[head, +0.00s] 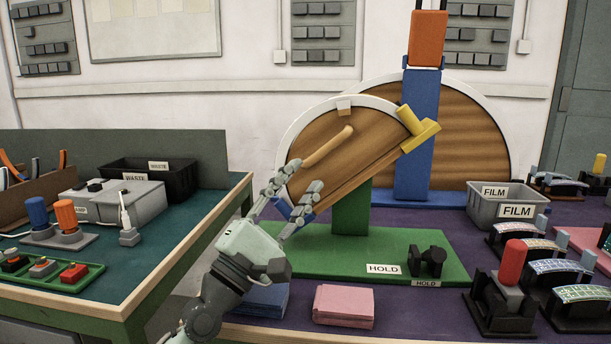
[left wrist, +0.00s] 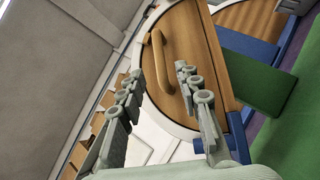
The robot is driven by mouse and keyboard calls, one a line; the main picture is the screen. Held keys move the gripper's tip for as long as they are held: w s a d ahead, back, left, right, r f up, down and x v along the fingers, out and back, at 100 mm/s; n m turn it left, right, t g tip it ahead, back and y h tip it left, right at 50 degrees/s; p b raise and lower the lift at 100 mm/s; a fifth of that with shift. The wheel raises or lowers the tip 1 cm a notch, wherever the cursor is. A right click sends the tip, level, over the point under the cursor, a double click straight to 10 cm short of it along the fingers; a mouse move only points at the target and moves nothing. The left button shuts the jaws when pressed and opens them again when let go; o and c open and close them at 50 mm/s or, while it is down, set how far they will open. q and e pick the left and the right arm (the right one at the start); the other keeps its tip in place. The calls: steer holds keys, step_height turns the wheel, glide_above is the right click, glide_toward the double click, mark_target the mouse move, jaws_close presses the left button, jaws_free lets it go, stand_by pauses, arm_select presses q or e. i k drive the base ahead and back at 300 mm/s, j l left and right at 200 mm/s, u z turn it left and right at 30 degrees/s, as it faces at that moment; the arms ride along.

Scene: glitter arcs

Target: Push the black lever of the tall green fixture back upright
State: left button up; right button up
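The tall green fixture has a green base (head: 330,249), a green post (head: 351,215) and a tilted wooden half disc (head: 335,165) with a white rim. A tan curved handle (head: 328,147) stands on the disc's face; it also shows in the left wrist view (left wrist: 159,62). A small black piece (head: 428,262) sits on the base by a HOLD label; I cannot tell if it is the black lever. My left gripper (head: 306,175) is open and empty in front of the disc's lower left, its fingers pointing towards the handle. The fingers (left wrist: 160,74) show apart in the wrist view. My right gripper is not in view.
A blue post (head: 417,130) with an orange block (head: 427,38) stands behind right, before another half disc. A yellow piece (head: 418,129) is at the disc's upper right. Pink (head: 343,305) and blue pads lie in front. A FILM bin (head: 490,211) and black-based devices stand right.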

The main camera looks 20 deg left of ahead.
mark_target(437, 255)
steer(key=k+j, duration=0.2)
steer(key=k, duration=0.3)
steer(key=k+j, duration=0.25)
steer(key=k, duration=0.2)
